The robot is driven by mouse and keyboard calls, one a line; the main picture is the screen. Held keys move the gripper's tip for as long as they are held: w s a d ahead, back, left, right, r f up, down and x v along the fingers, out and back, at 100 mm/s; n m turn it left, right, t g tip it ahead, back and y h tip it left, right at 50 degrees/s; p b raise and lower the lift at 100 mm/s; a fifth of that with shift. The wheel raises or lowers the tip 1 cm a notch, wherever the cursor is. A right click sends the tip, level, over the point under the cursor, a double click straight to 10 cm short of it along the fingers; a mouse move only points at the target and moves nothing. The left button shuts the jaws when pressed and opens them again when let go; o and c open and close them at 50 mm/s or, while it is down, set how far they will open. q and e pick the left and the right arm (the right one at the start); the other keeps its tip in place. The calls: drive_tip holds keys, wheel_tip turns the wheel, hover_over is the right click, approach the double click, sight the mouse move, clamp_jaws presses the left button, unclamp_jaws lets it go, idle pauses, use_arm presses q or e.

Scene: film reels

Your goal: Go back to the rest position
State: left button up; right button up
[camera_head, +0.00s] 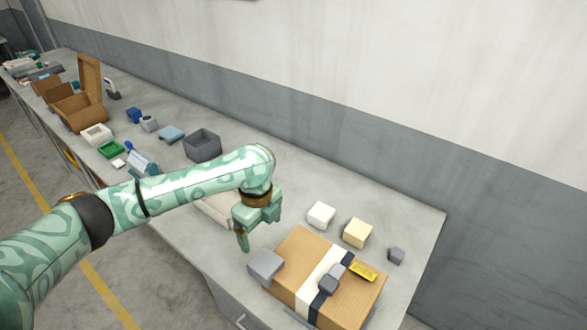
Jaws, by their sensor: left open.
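My left gripper (246,236) is at the end of the green patterned arm that comes in from the left. It is open and empty, pointing down over the workbench (408,222). A brown cardboard box (303,248) with white and dark bands lies to its lower right, apart from it. A grey block (265,265) sits just below and right of the gripper, at the box's left edge. My right gripper does not show. No film reel can be made out.
A white block (321,214), a cream block (357,232) and a small grey cube (397,255) stand behind the cardboard box. A dark grey open bin (202,144) stands behind my arm. An open carton (82,105) is farther left.

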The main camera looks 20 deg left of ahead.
use_arm(q)
drive_tip(key=s+d+f+n+t+h, duration=0.3)
drive_tip(key=s+d+n+t, duration=0.15)
drive_tip(key=s+d, duration=0.4)
drive_tip(key=s+a+r+n+t+y, duration=0.1)
drive_tip(key=s+a+r+n+y, duration=0.1)
drive_tip(key=s+a+n+y, duration=0.45)
drive_tip(key=s+a+r+n+t+y, duration=0.2)
drive_tip(key=s+a+n, duration=0.25)
drive_tip(key=a, duration=0.55)
drive_tip(key=s+d+f+g+h+b, duration=0.15)
drive_tip(key=f+b, duration=0.25)
drive_tip(key=f, duration=1.3)
drive_tip(key=s+d+f+g+h+b, duration=0.1)
drive_tip(key=d+f+g+h+b, duration=0.2)
drive_tip(key=f, duration=1.4)
drive_tip(key=s+f+n+g+b, duration=0.1)
drive_tip(key=s+f+b, duration=0.3)
drive_tip(key=s+f, duration=0.5)
drive_tip(key=s+f+n+g+h+b, duration=0.1)
drive_tip(key=s+f+b, duration=0.4)
drive_tip(key=s+f, duration=0.5)
wheel_tip(320, 180, down, 6)
drive_tip(key=shift+s+d+r, duration=0.1)
drive_tip(key=shift+s+d, duration=0.05)
drive_tip(key=shift+s, duration=0.05)
